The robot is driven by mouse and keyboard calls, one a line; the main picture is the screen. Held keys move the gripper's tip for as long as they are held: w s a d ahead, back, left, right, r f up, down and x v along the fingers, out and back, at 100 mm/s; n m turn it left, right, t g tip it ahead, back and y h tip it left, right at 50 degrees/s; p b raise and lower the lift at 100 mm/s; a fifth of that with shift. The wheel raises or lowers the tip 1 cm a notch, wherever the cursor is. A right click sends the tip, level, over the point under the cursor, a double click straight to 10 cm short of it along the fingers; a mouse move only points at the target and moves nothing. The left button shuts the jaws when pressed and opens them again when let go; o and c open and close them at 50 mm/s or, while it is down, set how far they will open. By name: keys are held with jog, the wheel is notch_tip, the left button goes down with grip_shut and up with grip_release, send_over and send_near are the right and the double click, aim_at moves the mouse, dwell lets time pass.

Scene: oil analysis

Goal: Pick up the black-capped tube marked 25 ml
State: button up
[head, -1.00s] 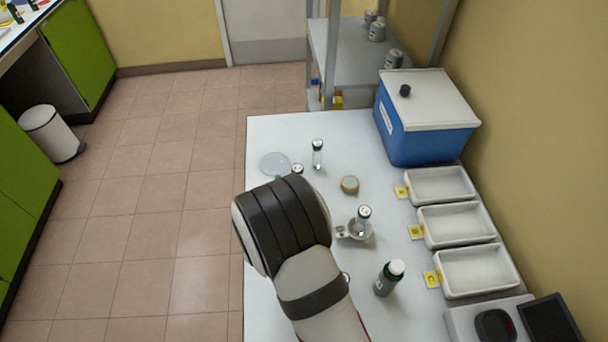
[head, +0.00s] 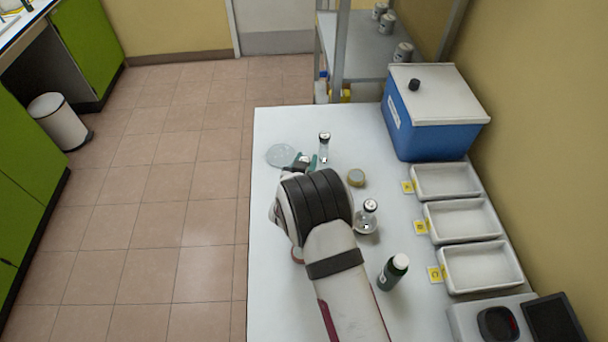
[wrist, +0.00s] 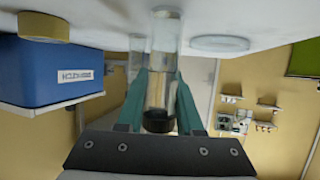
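A clear tube with a black cap (wrist: 158,122) stands between the two teal fingers of my gripper (wrist: 160,82) in the wrist view, which shows the scene upside down. The fingers are on either side of it and look open, with no clear grip. In the head view my gripper (head: 301,163) is low over the table at that tube, which is mostly hidden by the arm. A second capped tube (head: 324,147) stands just behind to the right; it also shows in the wrist view (wrist: 135,58). The volume markings are too small to read.
A glass flask (head: 367,218) and a dark green bottle (head: 392,271) stand nearer. White trays (head: 447,181) and a blue box (head: 430,125) line the right side.

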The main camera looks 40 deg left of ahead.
grip_shut()
